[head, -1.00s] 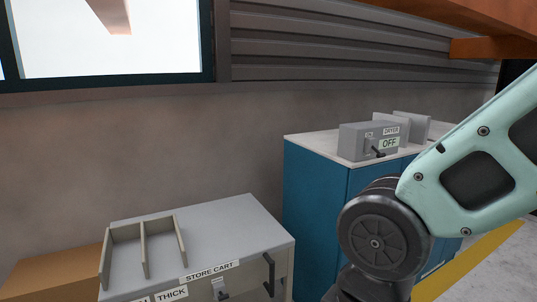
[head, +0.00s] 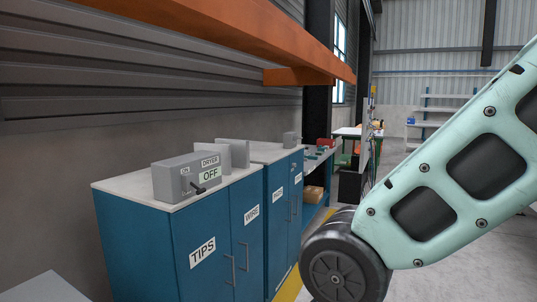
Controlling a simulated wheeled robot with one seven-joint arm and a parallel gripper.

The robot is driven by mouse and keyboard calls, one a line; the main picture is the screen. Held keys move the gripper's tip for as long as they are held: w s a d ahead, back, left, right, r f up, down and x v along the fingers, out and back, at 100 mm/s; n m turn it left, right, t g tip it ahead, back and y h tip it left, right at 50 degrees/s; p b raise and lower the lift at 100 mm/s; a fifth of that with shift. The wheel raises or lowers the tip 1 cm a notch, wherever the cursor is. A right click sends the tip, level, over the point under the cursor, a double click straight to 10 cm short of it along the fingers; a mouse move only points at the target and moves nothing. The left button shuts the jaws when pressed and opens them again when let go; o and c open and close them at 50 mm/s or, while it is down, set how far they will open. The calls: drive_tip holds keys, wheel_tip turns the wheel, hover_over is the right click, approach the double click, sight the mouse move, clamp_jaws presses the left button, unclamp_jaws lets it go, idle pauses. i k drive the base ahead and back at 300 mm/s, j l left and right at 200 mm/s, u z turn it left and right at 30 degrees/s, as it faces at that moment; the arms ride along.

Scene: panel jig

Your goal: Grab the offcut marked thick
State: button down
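No offcut marked thick shows in the head view now. A grey corner at the bottom left appears to be the top of the store cart (head: 45,289); its THICK label is out of frame. My arm crosses the right side of the view, but my gripper is outside the picture, so whether it holds anything cannot be seen.
Blue cabinets (head: 160,240) labelled TIPS and WIRE stand along the wall. A grey dryer box (head: 186,177) with an OFF sign and a lever sits on top. An orange beam (head: 220,35) runs overhead. Open floor (head: 470,265) lies to the right, with shelves (head: 440,115) far behind.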

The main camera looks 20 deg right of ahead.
sight(240, 149)
drive_tip(key=i+l, duration=1)
drive_tip(key=l+z, duration=0.05)
drive_tip(key=l, duration=0.05)
